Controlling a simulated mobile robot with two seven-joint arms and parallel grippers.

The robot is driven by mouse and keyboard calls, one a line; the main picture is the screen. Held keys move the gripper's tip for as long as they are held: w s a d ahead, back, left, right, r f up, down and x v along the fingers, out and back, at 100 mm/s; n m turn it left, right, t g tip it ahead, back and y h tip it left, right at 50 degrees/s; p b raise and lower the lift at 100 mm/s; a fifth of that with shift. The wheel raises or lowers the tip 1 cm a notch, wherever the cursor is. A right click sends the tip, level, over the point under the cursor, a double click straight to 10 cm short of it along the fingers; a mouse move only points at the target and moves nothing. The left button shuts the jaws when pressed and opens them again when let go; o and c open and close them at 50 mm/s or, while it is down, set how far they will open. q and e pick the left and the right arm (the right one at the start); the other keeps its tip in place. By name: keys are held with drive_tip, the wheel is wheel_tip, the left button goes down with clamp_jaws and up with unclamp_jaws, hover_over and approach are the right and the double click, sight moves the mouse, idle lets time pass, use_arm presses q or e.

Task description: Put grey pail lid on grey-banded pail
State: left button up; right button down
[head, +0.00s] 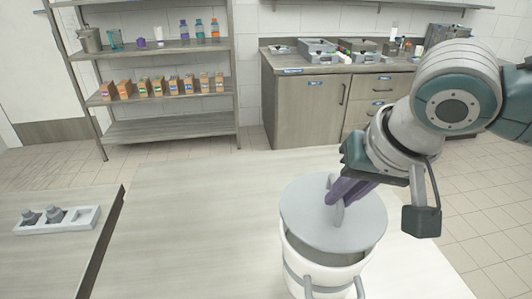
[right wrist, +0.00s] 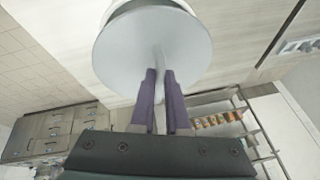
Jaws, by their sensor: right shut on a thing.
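The grey pail lid (head: 310,212) is a flat disc with an upright handle at its middle. My right gripper (head: 337,200) is shut on the lid's handle; its purple fingers also show on both sides of the handle in the right wrist view (right wrist: 160,85). The lid (right wrist: 150,60) covers most of the white pail (head: 300,262), which has a grey band and handle at its front and stands on the near table. The lid sits over the pail's mouth, with a gap at the front right. I cannot tell whether they touch. My left gripper is not in view.
The near table (head: 190,220) is clear left of the pail. A white tray with grey pieces (head: 85,222) lies on a separate left table. A shelf rack (head: 180,130) with boxes and bottles and a cabinet (head: 305,105) stand at the back.

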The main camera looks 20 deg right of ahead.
sight(337, 216)
wheel_tip(337, 216, down, 4)
drive_tip(key=shift+f, duration=0.15)
drive_tip(key=c, duration=0.9)
unclamp_jaws()
